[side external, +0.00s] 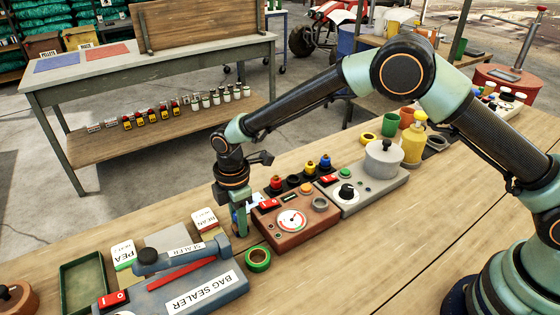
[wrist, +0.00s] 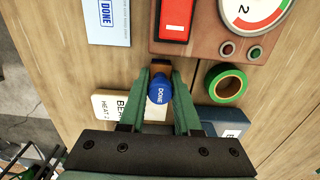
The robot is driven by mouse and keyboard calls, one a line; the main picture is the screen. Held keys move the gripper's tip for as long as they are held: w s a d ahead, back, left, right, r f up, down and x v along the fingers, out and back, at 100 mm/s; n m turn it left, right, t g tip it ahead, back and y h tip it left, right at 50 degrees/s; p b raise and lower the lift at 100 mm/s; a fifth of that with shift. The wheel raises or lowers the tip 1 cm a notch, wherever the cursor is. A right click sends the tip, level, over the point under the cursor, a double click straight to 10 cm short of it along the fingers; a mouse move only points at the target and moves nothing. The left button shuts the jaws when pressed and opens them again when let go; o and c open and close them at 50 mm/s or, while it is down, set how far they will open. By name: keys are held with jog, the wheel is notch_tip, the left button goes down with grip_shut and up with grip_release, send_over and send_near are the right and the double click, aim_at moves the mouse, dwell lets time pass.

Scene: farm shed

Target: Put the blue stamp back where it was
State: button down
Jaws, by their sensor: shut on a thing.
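My gripper (side external: 240,222) is low over the table, beside the left end of the brown box with a dial (side external: 291,219). In the wrist view my gripper (wrist: 160,80) is shut on the blue stamp (wrist: 158,92), whose round top reads DONE. The stamp is upright between the green fingers; its base is mostly hidden, so I cannot tell whether it touches the table.
A DONE card (wrist: 108,22) lies near the stamp. A green tape roll (side external: 258,259) stands in front of my gripper. The bag sealer (side external: 190,283) and a white-topped block (side external: 204,218) are to the left. A grey box with a pot (side external: 383,160) is to the right.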

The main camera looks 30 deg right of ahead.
jog(key=shift+f, duration=0.15)
jog(key=c, duration=0.6)
grip_release()
